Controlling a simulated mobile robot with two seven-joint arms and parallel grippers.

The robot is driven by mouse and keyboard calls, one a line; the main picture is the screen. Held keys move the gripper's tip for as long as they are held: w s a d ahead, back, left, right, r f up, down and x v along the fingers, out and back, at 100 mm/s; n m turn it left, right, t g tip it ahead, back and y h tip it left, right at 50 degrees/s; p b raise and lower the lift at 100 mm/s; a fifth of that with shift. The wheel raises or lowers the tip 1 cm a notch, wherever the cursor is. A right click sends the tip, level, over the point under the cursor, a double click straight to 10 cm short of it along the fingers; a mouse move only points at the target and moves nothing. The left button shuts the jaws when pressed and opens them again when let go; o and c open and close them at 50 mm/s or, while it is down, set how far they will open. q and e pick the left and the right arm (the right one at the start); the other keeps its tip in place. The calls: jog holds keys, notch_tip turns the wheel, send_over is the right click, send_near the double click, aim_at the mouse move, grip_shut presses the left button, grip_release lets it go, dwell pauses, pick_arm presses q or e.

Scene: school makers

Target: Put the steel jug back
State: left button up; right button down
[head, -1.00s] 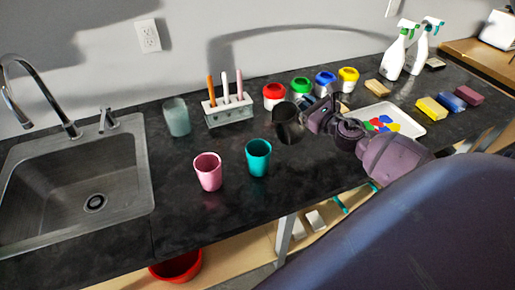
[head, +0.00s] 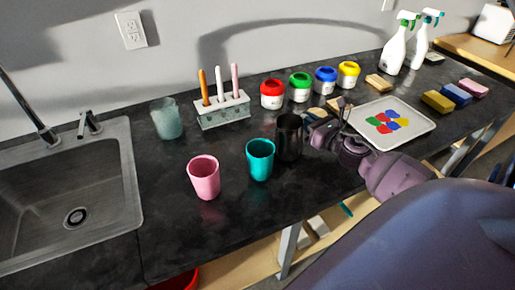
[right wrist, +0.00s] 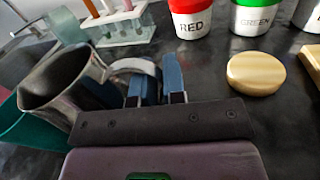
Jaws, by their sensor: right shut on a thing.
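The steel jug (head: 289,140), dark and shiny, looks roughly upright just right of the teal cup (head: 260,160) in the head view. Whether its base touches the counter I cannot tell. My right gripper (head: 314,136) reaches in from the right and is shut on the jug's handle. In the right wrist view the jug's body (right wrist: 62,88) is at the left, and the blue fingertips (right wrist: 157,84) close on its looped handle (right wrist: 135,66). The teal cup (right wrist: 35,125) shows partly behind the jug there. My left gripper is not in view.
A pink cup (head: 204,178) stands left of the teal one. Behind are a glass tumbler (head: 167,118), a brush rack (head: 222,112) and several paint pots, including red (head: 272,94). A paint tray (head: 412,112) lies right; a sink (head: 70,190) is left. Counter front is partly clear.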

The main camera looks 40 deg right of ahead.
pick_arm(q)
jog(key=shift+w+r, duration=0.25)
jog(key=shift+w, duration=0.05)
